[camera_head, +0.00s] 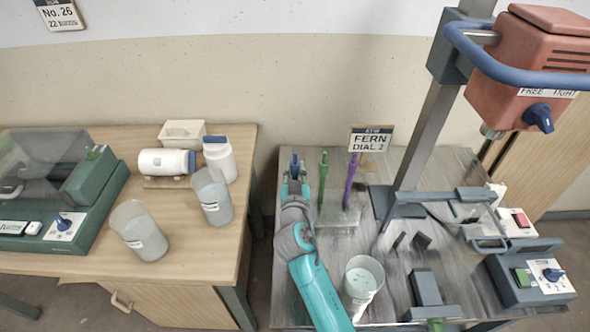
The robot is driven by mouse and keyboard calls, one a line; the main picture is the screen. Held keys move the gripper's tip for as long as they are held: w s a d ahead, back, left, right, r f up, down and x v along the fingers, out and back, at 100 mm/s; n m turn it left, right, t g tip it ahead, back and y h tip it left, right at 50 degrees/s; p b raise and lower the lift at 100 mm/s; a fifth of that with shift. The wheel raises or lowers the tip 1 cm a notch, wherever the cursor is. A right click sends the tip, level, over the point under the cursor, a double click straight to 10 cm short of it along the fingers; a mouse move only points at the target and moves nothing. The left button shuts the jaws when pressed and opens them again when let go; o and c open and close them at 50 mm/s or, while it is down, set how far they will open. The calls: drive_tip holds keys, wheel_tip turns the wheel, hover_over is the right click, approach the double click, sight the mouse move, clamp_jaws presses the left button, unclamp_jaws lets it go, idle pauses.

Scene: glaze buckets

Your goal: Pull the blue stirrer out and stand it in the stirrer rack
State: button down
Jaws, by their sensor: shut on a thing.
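My gripper (295,176) is at the back left of the right-hand metal table, with my teal arm reaching up to it from the front. It is shut on the blue stirrer (294,160), whose blue top shows just above the fingers. The stirrer's lower part is hidden behind my gripper and arm. The stirrer rack (340,216) is just right of my gripper. A green stirrer (323,176) and a purple stirrer (350,180) stand upright in it. I cannot tell whether the blue stirrer touches the rack.
A whitish bucket (362,284) stands right of my arm. A mixer with a red head (535,60) and grey post rises on the right. A sign reading "FERN DIAL 2" (371,139) is behind the rack. The left wooden table holds buckets (138,231), jars and a green machine.

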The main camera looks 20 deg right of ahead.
drive_tip(key=c, duration=0.9)
unclamp_jaws()
drive_tip(key=shift+o, duration=0.4)
drive_tip(key=shift+o, duration=0.5)
drive_tip(key=shift+s, duration=0.15)
drive_tip(key=v, duration=0.7)
drive_tip(key=shift+s+a, duration=0.15)
drive_tip(key=shift+s, duration=0.2)
idle(0.4)
drive_tip(key=shift+r, duration=0.1)
idle(0.4)
